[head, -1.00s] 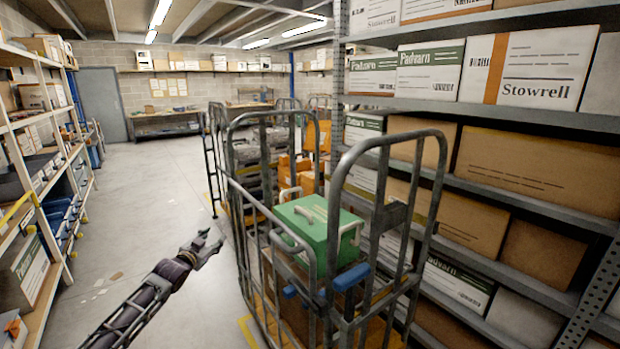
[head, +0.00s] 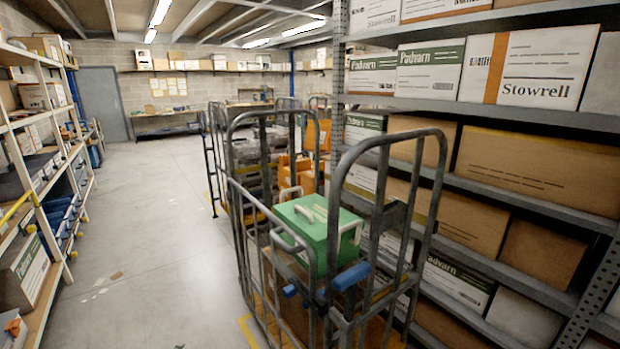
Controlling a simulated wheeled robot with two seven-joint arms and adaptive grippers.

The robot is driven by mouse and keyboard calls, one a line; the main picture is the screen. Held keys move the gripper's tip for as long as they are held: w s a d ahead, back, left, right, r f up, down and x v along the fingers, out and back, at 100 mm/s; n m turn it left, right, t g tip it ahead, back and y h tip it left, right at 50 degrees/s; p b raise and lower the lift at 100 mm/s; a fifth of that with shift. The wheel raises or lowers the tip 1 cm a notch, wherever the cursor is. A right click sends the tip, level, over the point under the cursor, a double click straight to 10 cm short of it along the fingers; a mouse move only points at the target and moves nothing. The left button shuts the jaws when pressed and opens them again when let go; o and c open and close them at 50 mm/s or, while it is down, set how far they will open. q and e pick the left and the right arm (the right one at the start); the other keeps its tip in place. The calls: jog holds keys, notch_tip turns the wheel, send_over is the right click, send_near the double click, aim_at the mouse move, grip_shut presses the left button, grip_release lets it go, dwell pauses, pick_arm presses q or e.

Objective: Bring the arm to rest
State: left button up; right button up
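Neither of my grippers shows in the head view now, and no part of either arm is clearly visible. A green case with pale handles (head: 318,232) sits inside the grey roll cage (head: 238,225) in front of me, on top of a brown box that is mostly hidden by the bars. Nothing of mine touches the case or the cage in this view.
Grey racking (head: 480,107) with cartons stands close on the right. A pale shelf unit (head: 50,140) lines the left. More cages with orange crates stand behind the near cage. The concrete aisle (head: 145,220) is mostly clear, with a few scraps on the floor.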

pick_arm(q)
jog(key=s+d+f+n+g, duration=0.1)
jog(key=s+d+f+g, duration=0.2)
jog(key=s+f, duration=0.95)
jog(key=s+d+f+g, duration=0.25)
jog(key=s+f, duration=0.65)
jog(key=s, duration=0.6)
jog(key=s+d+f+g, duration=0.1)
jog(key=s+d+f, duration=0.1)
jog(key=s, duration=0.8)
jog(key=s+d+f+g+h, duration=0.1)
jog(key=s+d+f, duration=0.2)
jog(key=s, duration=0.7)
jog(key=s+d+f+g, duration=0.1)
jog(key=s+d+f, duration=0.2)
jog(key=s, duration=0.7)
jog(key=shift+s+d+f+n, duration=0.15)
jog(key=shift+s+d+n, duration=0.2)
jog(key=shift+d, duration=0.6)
